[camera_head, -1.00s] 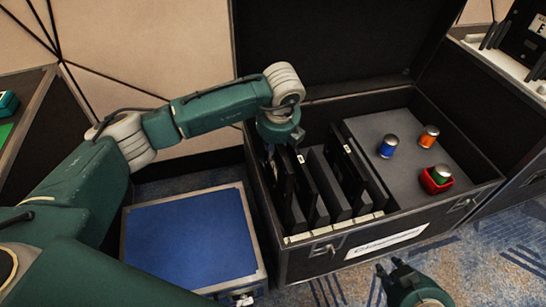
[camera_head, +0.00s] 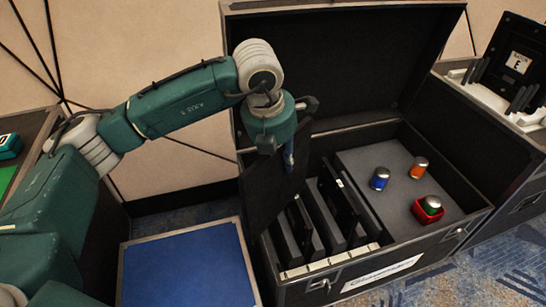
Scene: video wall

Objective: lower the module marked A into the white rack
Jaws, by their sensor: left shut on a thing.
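My left gripper (camera_head: 288,155) is shut on a dark flat module (camera_head: 272,195) and holds it upright, raised over the left end of the open black case (camera_head: 335,282). Its lower part is close to the case's left wall. No letter shows on the side facing me, so I cannot tell whether it is A. The white rack (camera_head: 530,122) is at the right edge, with dark upright posts. A black module marked E (camera_head: 518,65) stands in it. My right gripper is out of view.
More dark modules (camera_head: 338,205) stand in slots in the case. Blue (camera_head: 380,179) and orange (camera_head: 418,167) cylinders stand on its grey deck (camera_head: 360,158), beside a red holder (camera_head: 427,213) with a green cylinder. A blue-topped box (camera_head: 190,270) sits at front left.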

